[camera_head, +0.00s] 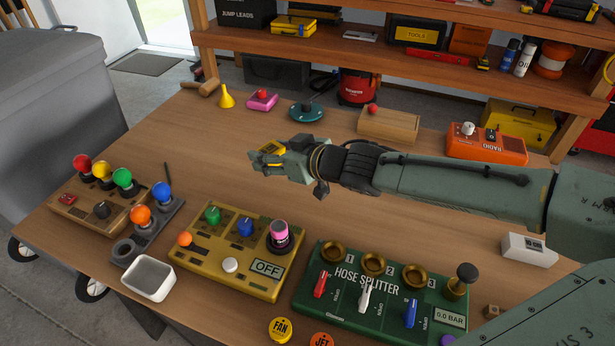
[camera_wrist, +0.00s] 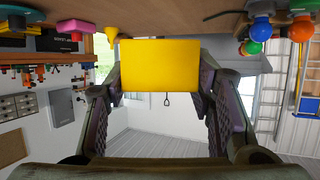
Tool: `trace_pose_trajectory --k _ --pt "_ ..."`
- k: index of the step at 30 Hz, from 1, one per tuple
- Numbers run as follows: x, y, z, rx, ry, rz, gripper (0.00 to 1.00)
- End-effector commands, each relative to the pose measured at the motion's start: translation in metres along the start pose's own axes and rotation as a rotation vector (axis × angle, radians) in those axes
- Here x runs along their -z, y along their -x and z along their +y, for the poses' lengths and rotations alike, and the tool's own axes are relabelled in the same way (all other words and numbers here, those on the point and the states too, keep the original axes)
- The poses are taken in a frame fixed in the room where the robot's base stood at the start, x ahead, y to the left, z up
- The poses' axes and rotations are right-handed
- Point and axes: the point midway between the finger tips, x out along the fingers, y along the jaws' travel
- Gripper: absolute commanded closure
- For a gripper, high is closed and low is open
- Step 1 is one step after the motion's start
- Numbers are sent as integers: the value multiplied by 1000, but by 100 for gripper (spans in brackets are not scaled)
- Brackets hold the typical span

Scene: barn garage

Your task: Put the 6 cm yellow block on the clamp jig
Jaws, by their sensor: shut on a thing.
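My gripper (camera_head: 266,160) is shut on the yellow block (camera_head: 272,147), above the middle of the wooden table. In the wrist view the yellow block (camera_wrist: 160,65) sits between both fingers, its broad flat face towards the camera. The fingers cover part of the block in the head view. I cannot tell for sure which thing is the clamp jig. A teal round fixture with a dark handle (camera_head: 307,111) stands at the table's back edge, behind the gripper. A wooden block with a red knob (camera_head: 388,124) stands to its right.
A yellow funnel (camera_head: 226,100) and a pink thing with a red knob (camera_head: 262,100) stand at the back. Colour-knobbed panels, a white tray (camera_head: 148,278) and the green hose splitter panel (camera_head: 380,295) fill the front. Bare table (camera_head: 200,150) lies left of the gripper.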

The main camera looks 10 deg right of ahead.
Motion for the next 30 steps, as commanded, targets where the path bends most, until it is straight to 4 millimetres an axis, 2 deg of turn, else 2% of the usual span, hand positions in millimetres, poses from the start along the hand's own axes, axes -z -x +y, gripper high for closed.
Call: trace_pose_trajectory --k 4,12,17,24,30 --pt "-11 6 9 -16 -12 2 78" --pt "-48 -10 9 -15 -11 3 78" --pt "-60 -15 9 -15 -10 2 78" --pt "-90 -28 9 -15 -11 3 78" --pt "-96 -30 9 -16 -7 0 78"
